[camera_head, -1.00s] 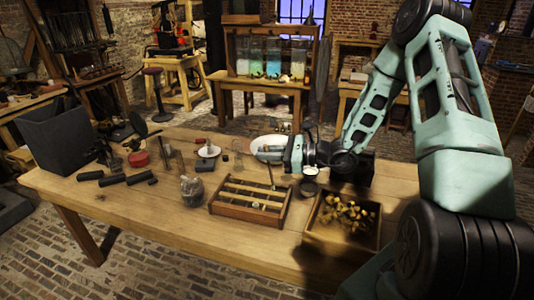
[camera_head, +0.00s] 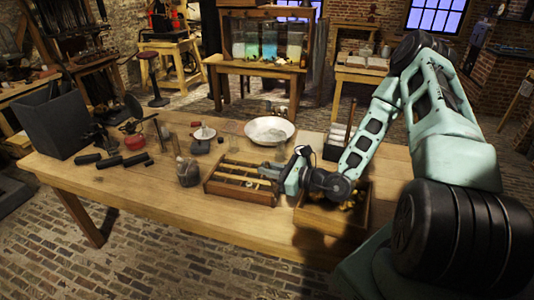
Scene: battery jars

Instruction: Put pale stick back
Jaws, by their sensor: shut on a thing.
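A wooden rack (camera_head: 226,194) with pale slats or rods lying across it stands mid-table. My gripper (camera_head: 268,172) is at the right end of the rack, low and pointing left, with its fingertips over or at the rack's far right part. Its jaws are shut on a thin thing, taken as the pale stick. The stick is too small and too covered by the gripper to make out clearly, and I cannot tell whether it touches the rack.
A wooden crate (camera_head: 319,220) with yellowish pieces is partly hidden under my arm. A white bowl (camera_head: 269,130) stands behind the rack, and a glass jar (camera_head: 188,174) to its left. Black cylinders (camera_head: 110,162) and a grey bin (camera_head: 53,125) are farther left. The front left tabletop is clear.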

